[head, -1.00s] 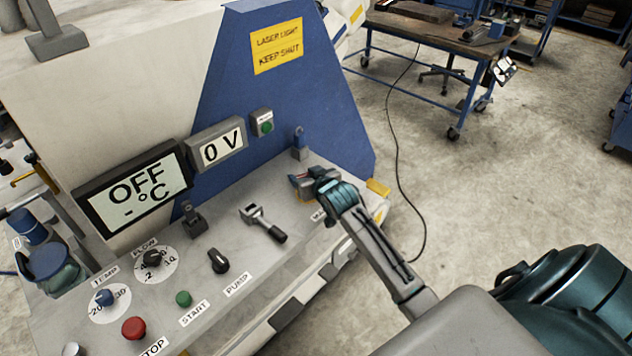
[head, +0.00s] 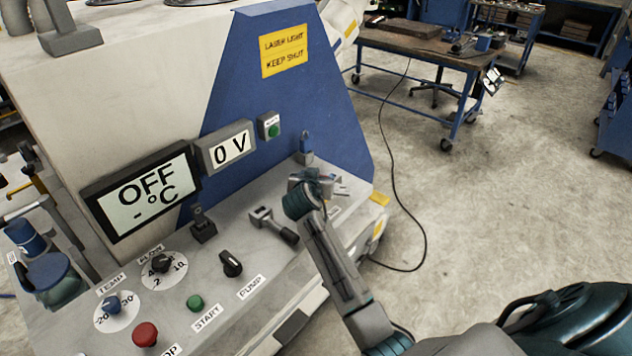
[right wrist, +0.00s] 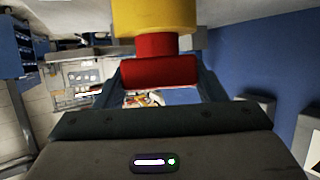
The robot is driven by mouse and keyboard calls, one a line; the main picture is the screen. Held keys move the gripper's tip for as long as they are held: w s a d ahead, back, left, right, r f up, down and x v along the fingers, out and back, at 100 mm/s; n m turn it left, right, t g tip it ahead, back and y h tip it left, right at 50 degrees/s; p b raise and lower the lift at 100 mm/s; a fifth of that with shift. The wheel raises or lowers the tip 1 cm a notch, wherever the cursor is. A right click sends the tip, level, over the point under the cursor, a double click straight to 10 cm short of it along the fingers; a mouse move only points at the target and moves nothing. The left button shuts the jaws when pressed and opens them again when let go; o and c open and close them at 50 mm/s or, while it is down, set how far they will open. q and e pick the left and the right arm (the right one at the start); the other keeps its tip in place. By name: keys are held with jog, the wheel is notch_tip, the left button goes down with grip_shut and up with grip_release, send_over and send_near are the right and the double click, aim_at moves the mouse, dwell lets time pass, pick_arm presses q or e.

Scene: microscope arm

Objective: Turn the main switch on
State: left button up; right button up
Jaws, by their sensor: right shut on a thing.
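In the right wrist view the main switch shows as a red handle (right wrist: 160,72) on a round yellow base (right wrist: 155,16). My right gripper (right wrist: 158,86) is shut on the red handle, with one finger at each side. In the head view my right gripper (head: 328,187) is at the right end of the grey control panel (head: 245,288) and hides most of the switch. The large display (head: 150,192) reads OFF and the smaller display (head: 231,149) reads 0 V. My left gripper is not in view.
The black pump knob (head: 231,263), green start button (head: 195,303) and red stop button (head: 145,334) are further left.

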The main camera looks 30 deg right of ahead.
dwell(0.5)
jog(key=o, duration=1.2)
jog(key=shift+o, duration=0.9)
jog(key=b+v, duration=0.3)
jog(key=v, duration=0.7)
jog(key=shift+s+a+r, duration=0.2)
jog(key=shift+a, duration=0.05)
